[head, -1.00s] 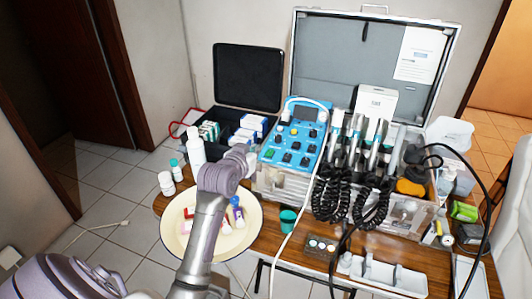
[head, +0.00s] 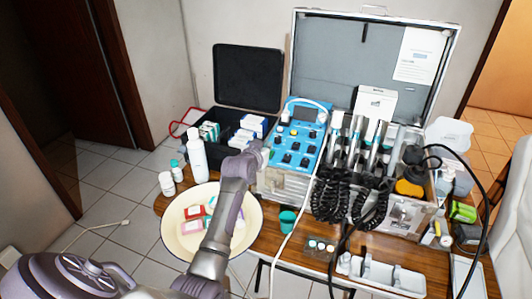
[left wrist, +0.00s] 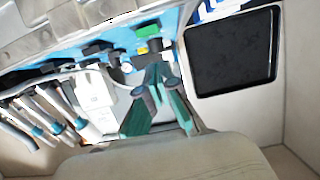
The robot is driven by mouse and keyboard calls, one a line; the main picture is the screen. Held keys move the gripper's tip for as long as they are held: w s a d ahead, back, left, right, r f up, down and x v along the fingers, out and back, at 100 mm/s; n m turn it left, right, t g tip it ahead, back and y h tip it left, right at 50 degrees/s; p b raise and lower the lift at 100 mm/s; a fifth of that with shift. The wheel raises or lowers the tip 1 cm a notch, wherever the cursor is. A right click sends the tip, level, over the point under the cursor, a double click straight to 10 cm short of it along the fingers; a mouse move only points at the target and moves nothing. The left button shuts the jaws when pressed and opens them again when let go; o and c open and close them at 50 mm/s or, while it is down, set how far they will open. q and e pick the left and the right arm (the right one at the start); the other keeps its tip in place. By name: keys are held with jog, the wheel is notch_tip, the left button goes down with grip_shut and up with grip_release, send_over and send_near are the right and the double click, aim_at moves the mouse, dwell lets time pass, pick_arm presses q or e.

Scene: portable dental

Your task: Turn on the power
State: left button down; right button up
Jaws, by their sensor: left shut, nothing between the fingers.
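The portable dental unit's blue control panel (head: 309,133) stands in the open silver case, with several dark knobs and buttons on its face. My left gripper (head: 259,150) is at the panel's lower left edge in the head view and covers that corner. In the left wrist view, my left gripper (left wrist: 155,72) has its teal fingers shut and empty. They point at the blue panel, close to a green button (left wrist: 148,31) and a dark knob. I cannot tell whether the fingertips touch the panel. My right gripper is in neither view.
A round cream tray (head: 174,237) with small boxes lies under my left arm. A white bottle (head: 197,158) stands left of the arm. Handpieces with coiled black cords (head: 333,195) fill the case's right side. A teal cup (head: 288,221) stands in front.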

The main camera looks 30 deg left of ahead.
pick_arm(q)
jog(key=shift+s+f, duration=0.2)
jog(key=shift+f, duration=1)
jog(key=shift+s+d+f, duration=0.1)
jog(key=shift+s+f, duration=0.05)
jog(key=shift+f, duration=0.3)
jog(key=shift+r+p, duration=0.8)
jog(key=shift+p, duration=0.2)
jog(key=shift+r, duration=0.1)
